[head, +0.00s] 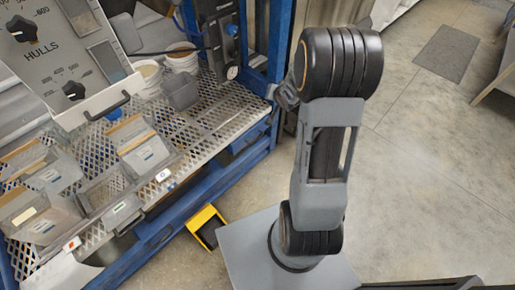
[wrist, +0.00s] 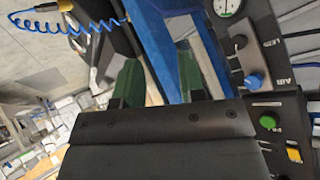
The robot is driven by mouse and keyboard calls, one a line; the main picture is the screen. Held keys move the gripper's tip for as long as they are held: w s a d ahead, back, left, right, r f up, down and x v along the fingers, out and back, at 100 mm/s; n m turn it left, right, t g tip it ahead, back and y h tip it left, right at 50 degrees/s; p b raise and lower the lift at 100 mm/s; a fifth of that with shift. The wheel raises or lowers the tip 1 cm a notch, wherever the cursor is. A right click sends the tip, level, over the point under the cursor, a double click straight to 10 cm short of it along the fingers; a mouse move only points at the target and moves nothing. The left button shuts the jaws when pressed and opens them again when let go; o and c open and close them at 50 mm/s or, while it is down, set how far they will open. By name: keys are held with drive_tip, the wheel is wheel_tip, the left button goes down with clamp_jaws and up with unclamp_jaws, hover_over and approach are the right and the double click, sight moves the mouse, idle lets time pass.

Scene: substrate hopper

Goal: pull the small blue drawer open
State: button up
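A blue post (wrist: 158,35) lies beyond the fingers. In the head view the end of my arm is beside the rack's right post, largely hidden behind my own arm link, so its fingers do not show clearly.
The mesh shelf (head: 205,125) holds several clear bins, white tubs (head: 181,58) and a grey control box marked HULLS (head: 60,55). A black panel (wrist: 275,95) with a gauge and knobs is close right of the gripper.

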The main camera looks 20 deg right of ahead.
wheel_tip(320, 180, down, 10)
drive_tip(key=w+d+m+t+y+b, duration=0.1)
drive_tip(key=d+b, duration=0.1)
drive_tip(key=b, duration=0.1)
drive_tip(key=m+t+y+b, duration=0.4)
drive_tip(key=m+y+b, duration=0.25)
drive_tip(key=b, duration=0.25)
approach(258, 138)
drive_tip(key=shift+n, duration=0.45)
drive_tip(key=b+x, duration=0.4)
drive_tip(key=x, duration=0.6)
drive_tip(key=shift+w+f, duration=0.2)
drive_tip(key=shift+f, duration=0.05)
clamp_jaws()
